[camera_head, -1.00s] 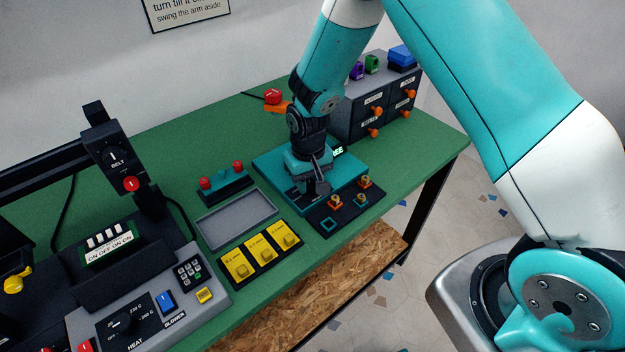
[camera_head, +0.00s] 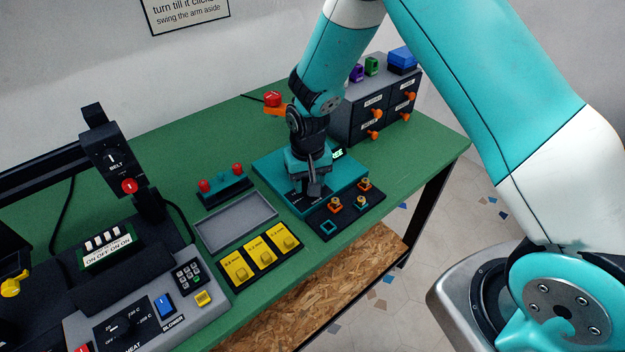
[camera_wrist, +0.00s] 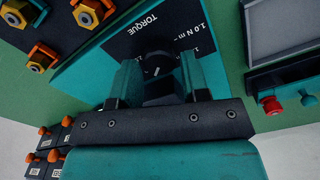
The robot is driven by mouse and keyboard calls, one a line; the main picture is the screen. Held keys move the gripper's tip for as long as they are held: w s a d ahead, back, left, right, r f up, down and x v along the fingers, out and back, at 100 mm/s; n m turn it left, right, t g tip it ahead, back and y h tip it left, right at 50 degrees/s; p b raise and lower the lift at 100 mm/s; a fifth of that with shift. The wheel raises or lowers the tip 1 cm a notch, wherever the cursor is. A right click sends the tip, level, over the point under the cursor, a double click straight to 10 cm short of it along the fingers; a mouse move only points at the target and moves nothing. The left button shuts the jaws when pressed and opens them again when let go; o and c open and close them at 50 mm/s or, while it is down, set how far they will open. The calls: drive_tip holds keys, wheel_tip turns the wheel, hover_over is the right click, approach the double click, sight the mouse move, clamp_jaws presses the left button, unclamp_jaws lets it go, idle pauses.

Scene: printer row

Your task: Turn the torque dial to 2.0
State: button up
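The torque dial (camera_wrist: 156,72) is a dark knob with a small white pointer mark, on the dark panel of a teal unit (camera_wrist: 85,75). My gripper (camera_wrist: 158,78) points at the panel with one finger on each side of the knob. In the head view my gripper (camera_head: 313,187) covers the dial on the teal unit (camera_head: 354,178).
A drawer cabinet (camera_head: 372,108) stands behind right. A red-knobbed stand (camera_head: 222,184) is also left.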

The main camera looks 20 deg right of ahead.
drive_tip(key=shift+s, duration=0.15)
wheel_tip(320, 180, up, 17)
drive_tip(key=b, duration=0.2)
drive_tip(key=shift+r, duration=0.2)
drive_tip(key=shift+o, duration=0.5)
drive_tip(key=shift+o, duration=1)
drive_tip(key=shift+f+b, duration=0.2)
drive_tip(key=shift+b, duration=0.3)
wheel_tip(320, 180, down, 17)
drive_tip(key=m+b, duration=0.2)
drive_tip(key=b, duration=0.1)
drive_tip(key=m+b, duration=0.1)
drive_tip(key=b, duration=0.1)
drive_tip(key=shift+s+f+m+b, duration=0.15)
drive_tip(key=shift+f+m+b, duration=0.05)
drive_tip(key=shift+m+b, duration=0.2)
